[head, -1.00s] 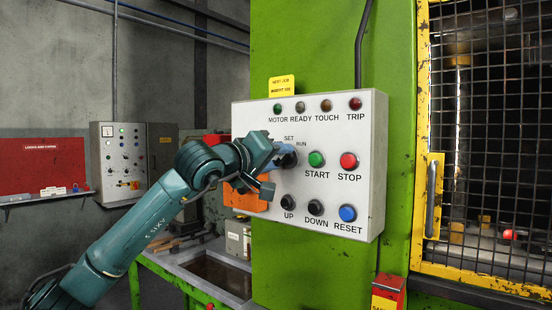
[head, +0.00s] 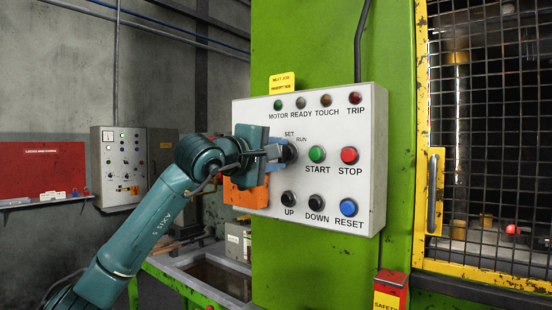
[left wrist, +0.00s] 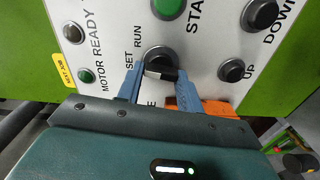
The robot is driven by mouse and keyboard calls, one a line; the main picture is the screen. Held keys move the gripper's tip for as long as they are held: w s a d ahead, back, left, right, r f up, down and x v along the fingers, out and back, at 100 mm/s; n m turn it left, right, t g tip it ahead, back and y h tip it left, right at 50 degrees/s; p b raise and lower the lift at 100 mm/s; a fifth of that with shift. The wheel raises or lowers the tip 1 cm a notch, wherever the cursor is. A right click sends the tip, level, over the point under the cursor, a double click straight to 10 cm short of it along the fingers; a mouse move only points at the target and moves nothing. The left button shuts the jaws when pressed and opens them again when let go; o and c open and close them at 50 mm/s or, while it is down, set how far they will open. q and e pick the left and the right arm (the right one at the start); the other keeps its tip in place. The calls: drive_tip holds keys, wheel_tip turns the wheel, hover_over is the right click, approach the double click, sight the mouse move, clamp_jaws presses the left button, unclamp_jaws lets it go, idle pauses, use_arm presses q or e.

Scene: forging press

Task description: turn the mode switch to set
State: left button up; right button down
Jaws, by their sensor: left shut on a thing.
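The mode switch (head: 291,153) is a black rotary knob on the pale control panel (head: 335,118), below and beside the SET and RUN labels. My left gripper (head: 283,153) reaches it from the left and hides part of it in the head view. In the left wrist view the knob (left wrist: 161,58) sits between the two blue fingertips of the left gripper (left wrist: 160,76), which is shut on its grip bar. Which label the knob points at cannot be told. My right gripper is not in view.
Green START (head: 316,154) and red STOP (head: 349,155) buttons are close to the right of the switch. Black UP (head: 288,198) and DOWN (head: 315,201) buttons and blue RESET (head: 348,207) are below. An orange piece (head: 246,196) is below my gripper. A mesh guard (head: 490,130) stands at right.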

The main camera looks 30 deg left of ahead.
use_arm(q)
drive_tip(key=shift+n, duration=0.6)
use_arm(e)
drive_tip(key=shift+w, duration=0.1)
use_arm(q)
drive_tip(key=o, duration=1)
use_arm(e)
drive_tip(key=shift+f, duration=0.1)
use_arm(q)
drive_tip(key=s+b, duration=0.1)
drive_tip(key=s, duration=0.3)
drive_tip(key=s+b, duration=0.1)
drive_tip(key=s, duration=0.3)
drive_tip(key=s+a+b, duration=0.1)
drive_tip(key=s, duration=0.4)
drive_tip(key=shift+s+b, duration=0.1)
drive_tip(key=shift+b, duration=0.25)
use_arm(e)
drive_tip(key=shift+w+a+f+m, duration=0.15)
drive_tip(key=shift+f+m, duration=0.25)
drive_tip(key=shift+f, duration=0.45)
